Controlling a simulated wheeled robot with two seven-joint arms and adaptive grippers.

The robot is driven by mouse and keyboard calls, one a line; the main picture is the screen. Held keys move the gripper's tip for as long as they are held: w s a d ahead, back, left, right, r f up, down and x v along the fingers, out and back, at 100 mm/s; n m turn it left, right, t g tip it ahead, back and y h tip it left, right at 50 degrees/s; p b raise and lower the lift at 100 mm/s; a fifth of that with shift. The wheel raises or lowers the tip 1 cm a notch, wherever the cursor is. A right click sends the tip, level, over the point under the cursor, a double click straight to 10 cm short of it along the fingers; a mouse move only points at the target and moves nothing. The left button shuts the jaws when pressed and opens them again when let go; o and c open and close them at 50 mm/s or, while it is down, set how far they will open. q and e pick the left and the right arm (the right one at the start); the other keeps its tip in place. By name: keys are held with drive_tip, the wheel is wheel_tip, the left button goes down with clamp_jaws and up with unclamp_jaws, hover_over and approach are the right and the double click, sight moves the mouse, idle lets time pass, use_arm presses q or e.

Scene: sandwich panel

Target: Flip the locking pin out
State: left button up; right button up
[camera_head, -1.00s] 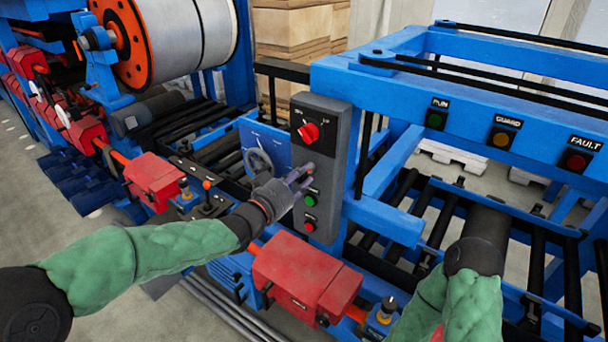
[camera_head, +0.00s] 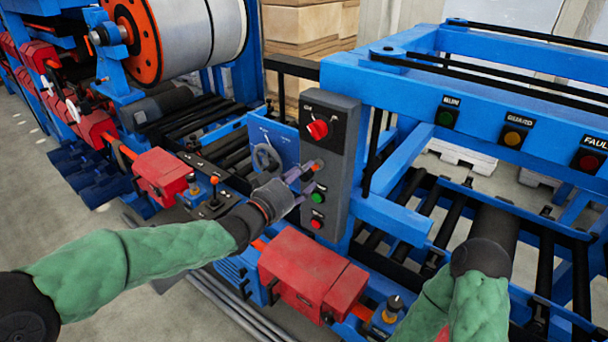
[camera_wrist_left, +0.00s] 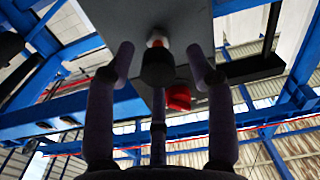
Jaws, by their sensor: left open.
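My left gripper (camera_head: 304,183) is open in front of the grey control panel (camera_head: 342,130), with its fingers toward the panel face. In the left wrist view, its spread fingers (camera_wrist_left: 160,75) stand on either side of a black knob (camera_wrist_left: 157,66) with an orange and pale collar. No grip on the knob shows. A small orange part (camera_head: 317,164) shows at the fingertips in the head view, between the red selector and the green button. I cannot tell for sure which part is the locking pin. My right arm is at the lower right; its gripper is not visible.
The panel bears a red selector (camera_head: 317,129), a green button (camera_head: 317,197) and a red button (camera_head: 316,222). A handwheel (camera_head: 267,158) and a lever (camera_head: 214,187) stand left of it. A red housing (camera_head: 310,275) lies below my left forearm. Blue frame beams (camera_head: 400,85) are at the right.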

use_arm(q)
drive_tip(key=v, duration=1.1)
wheel_tip(320, 180, down, 32)
drive_tip(key=s+a+n+g+y, duration=0.1)
drive_tip(key=a+n+g+y, duration=0.1)
drive_tip(key=n+g+y, duration=0.35)
drive_tip(key=s+f+n+g, duration=0.2)
drive_tip(key=s+f+g, duration=0.7)
drive_tip(key=s+f, duration=1.2)
drive_tip(key=shift+d+f+y, duration=0.25)
drive_tip(key=shift+y, duration=0.2)
